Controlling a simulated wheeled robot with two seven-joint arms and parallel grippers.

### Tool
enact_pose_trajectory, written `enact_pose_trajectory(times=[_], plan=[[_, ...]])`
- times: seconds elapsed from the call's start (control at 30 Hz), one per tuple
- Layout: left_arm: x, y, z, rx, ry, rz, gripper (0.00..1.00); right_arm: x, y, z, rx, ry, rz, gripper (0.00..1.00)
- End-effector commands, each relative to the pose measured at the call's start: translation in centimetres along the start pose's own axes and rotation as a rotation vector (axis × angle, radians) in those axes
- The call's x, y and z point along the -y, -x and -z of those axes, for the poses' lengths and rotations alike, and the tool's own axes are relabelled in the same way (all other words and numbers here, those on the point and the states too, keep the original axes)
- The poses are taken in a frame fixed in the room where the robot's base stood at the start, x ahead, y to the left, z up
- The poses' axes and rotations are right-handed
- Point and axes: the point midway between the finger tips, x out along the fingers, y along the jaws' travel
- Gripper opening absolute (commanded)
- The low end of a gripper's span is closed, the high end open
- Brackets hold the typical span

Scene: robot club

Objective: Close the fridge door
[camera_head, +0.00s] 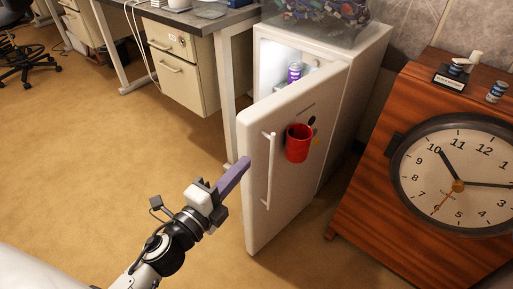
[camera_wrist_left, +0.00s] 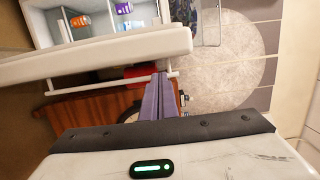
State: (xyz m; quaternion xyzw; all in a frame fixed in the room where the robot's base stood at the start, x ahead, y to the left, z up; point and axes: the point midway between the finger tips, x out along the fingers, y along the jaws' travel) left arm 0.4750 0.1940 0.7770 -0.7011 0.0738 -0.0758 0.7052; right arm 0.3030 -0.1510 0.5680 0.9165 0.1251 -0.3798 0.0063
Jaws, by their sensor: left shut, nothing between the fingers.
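The white fridge (camera_head: 357,75) stands in the middle back with its door (camera_head: 265,145) swung partly open towards me. A vertical bar handle (camera_head: 270,170) and a red cup-like holder (camera_head: 299,143) are on the door's outer face. My left gripper (camera_head: 245,163) is shut and empty, its purple fingers at the door's free edge, left of the handle. In the left wrist view the fingers (camera_wrist_left: 161,92) show close to the door (camera_wrist_left: 100,50) and overlap the handle; contact cannot be told. My right gripper is not in view.
A purple can (camera_head: 295,72) stands inside the fridge. A wooden cabinet with a large clock (camera_head: 458,185) stands on the right. A desk with drawers (camera_head: 180,65) is at the left back. The tan floor (camera_head: 110,150) on the left is clear.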

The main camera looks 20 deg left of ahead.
Motion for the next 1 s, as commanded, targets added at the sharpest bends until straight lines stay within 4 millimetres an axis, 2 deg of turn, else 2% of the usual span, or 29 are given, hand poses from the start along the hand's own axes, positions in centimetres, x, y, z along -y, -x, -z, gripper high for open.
enact_pose_trajectory(times=[0.03,0.2,0.4,0.57,1.0], plan=[[0.3,-1.1,0.0,-0.001,0.000,0.003,0.00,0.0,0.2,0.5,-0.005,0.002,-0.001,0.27],[0.2,-4.1,0.0,0.001,0.003,0.001,0.00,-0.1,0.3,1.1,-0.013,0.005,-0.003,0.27],[0.0,-6.5,0.0,0.002,0.004,0.000,0.00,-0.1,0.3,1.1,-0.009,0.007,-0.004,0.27],[-0.1,-7.1,0.0,0.001,0.005,-0.002,0.00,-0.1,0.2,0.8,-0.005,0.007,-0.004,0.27],[-0.1,-7.2,-0.2,-0.007,0.004,-0.002,0.00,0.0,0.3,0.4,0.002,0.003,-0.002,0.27]])
